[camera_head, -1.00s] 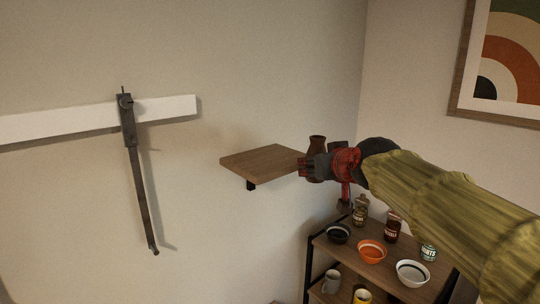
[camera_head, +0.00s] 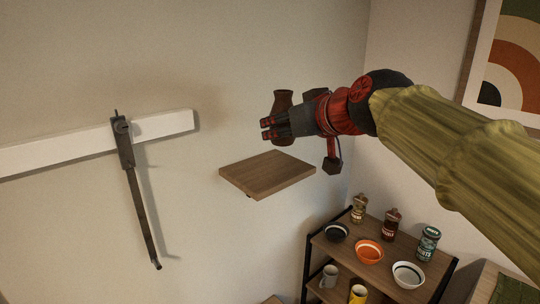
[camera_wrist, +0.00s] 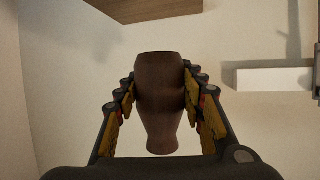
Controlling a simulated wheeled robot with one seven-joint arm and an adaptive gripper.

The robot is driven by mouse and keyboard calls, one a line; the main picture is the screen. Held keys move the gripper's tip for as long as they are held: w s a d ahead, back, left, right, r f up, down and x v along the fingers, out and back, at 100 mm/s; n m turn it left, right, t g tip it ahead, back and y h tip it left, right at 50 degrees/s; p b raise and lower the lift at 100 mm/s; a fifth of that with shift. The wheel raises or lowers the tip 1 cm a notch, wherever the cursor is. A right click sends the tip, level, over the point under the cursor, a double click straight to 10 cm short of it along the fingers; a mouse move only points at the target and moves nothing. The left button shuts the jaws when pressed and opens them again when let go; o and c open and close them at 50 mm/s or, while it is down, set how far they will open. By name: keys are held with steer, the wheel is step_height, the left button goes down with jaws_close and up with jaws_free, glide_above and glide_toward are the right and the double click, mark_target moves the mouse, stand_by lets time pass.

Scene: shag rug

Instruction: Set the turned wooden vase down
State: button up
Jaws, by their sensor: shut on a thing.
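The turned wooden vase (camera_head: 283,101) is dark brown with a narrow neck. In the head view its lower part is hidden behind my gripper (camera_head: 268,129). In the wrist view the vase (camera_wrist: 160,100) stands between the two fingers, and my gripper (camera_wrist: 160,105) is shut on it. The wooden wall shelf (camera_head: 268,175) is bare on top. My gripper holds the vase above the shelf's far right part in the head view, with a gap below. The shelf also shows at the top of the wrist view (camera_wrist: 160,8).
A white wall rail (camera_head: 70,145) carries a dark hanging tool (camera_head: 128,165) on the left. Below right, a shelving unit (camera_head: 335,256) holds bowls, mugs and several jars. A framed picture (camera_head: 510,80) hangs at the right. The wall shelf's top is free.

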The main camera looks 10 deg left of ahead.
steer(key=w+d+p+x, duration=0.1)
steer(key=p+x, duration=0.1)
steer(key=x, duration=0.5)
glide_above(269, 168)
steer(key=f, duration=0.5)
steer(key=shift+s+d+f, duration=0.1)
steer(key=shift+s+d, duration=0.05)
steer(key=shift+s, duration=0.1)
steer(key=shift+w+f, duration=0.15)
steer(key=shift+f, duration=0.15)
steer(key=shift+w+f, duration=0.15)
steer(key=shift+f, duration=1.5)
steer(key=shift+f+b, duration=0.15)
steer(key=shift+b, duration=0.2)
steer(key=o, duration=1.3)
